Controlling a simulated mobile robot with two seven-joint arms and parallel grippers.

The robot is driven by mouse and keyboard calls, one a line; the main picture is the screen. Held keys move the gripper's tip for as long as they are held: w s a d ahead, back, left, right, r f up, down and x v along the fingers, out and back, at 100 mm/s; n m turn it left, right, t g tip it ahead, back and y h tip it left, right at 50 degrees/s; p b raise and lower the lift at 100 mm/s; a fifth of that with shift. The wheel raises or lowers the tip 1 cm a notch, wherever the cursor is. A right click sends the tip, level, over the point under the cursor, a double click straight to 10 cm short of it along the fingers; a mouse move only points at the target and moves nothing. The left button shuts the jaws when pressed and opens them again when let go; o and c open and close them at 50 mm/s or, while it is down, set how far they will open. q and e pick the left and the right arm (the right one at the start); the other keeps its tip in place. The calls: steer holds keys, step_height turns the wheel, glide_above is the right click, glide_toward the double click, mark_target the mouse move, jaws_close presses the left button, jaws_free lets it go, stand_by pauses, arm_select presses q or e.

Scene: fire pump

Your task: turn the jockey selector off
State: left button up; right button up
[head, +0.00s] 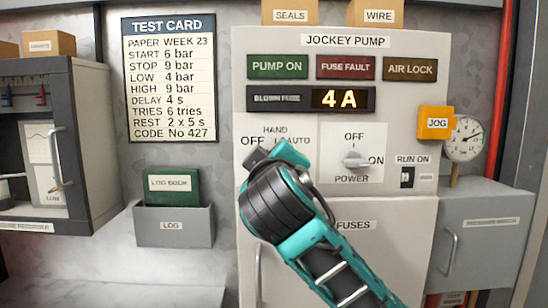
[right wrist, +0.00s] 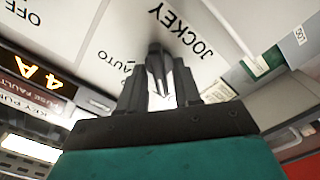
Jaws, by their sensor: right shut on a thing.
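The jockey selector is on the grey jockey pump panel (head: 420,215), under the labels OFF, HAND and AUTO. My right gripper (head: 266,156) reaches up in front of it and hides most of it in the head view. In the right wrist view the dark selector knob (right wrist: 157,66) sits between the two fingers of my right gripper (right wrist: 160,88), which is shut on it. Which label the knob points at cannot be told. My left gripper is not in view.
Right of the selector is the power knob (head: 356,160), turned toward ON. A display (head: 341,99) reads 4 A. An orange JOG box (head: 436,123) and a gauge (head: 464,139) stick out at the right. A log holder (head: 174,225) is at the left.

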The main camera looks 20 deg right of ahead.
steer(key=shift+r, duration=0.15)
steer(key=o, duration=0.7)
steer(key=v, duration=1.3)
steer(key=shift+b, duration=0.4)
steer(key=shift+w, duration=0.1)
